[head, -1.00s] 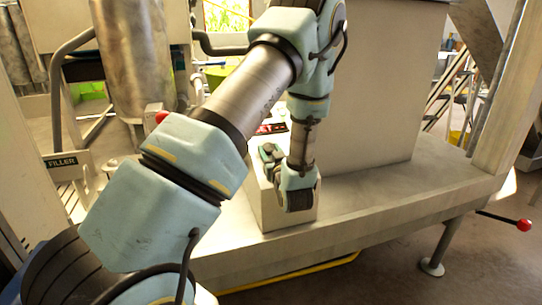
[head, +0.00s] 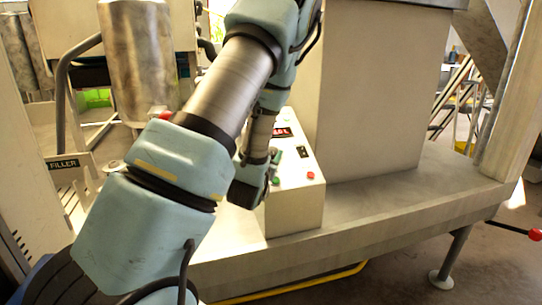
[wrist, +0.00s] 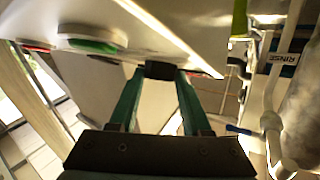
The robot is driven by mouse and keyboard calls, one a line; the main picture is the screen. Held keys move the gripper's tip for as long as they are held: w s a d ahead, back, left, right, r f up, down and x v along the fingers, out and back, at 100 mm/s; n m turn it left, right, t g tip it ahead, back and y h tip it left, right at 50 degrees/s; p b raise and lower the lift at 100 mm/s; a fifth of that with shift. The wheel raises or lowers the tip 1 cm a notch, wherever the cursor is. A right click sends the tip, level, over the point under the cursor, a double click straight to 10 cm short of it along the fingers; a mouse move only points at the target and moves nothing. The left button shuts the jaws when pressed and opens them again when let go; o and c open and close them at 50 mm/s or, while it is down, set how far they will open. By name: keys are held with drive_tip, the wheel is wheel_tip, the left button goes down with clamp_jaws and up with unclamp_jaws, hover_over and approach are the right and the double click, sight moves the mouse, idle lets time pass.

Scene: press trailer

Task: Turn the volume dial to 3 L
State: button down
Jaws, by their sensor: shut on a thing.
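The control box (head: 295,215) stands on the metal bench, with a lit red display (head: 282,132) and a black switch (head: 302,152) on its sloping top. In the wrist view my gripper (wrist: 160,70) has its two teal fingers closed on a small dark block that looks like the volume dial (wrist: 160,68), beside the pale panel face. Its marks and pointer cannot be read.
A green button (head: 277,181) and a red button (head: 310,175) sit on the box; the green one is close to my fingers in the wrist view (wrist: 95,45). A steel cylinder (head: 140,60) and FILLER sign (head: 62,164) stand left. A RINSE label (wrist: 290,59) hangs right in the wrist view.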

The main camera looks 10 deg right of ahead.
idle(0.3)
drive_tip(key=shift+c, duration=1.8)
unclamp_jaws()
drive_tip(key=shift+s+a, duration=0.1)
drive_tip(key=shift+s, duration=0.15)
drive_tip(key=v, duration=0.1)
drive_tip(key=p+v, duration=0.1)
drive_tip(key=v, duration=0.3)
drive_tip(key=shift+r, duration=0.35)
drive_tip(key=p, duration=0.3)
drive_tip(key=shift+s, duration=0.25)
drive_tip(key=p+v, duration=0.2)
drive_tip(key=p, duration=0.3)
drive_tip(key=shift+w+a, duration=0.1)
drive_tip(key=shift+f+p+v, duration=0.15)
drive_tip(key=shift+p+v, duration=0.3)
drive_tip(key=shift+v, duration=0.25)
drive_tip(key=shift+f+p+v, duration=0.15)
drive_tip(key=shift+p+v, duration=0.25)
drive_tip(key=shift+v, duration=0.3)
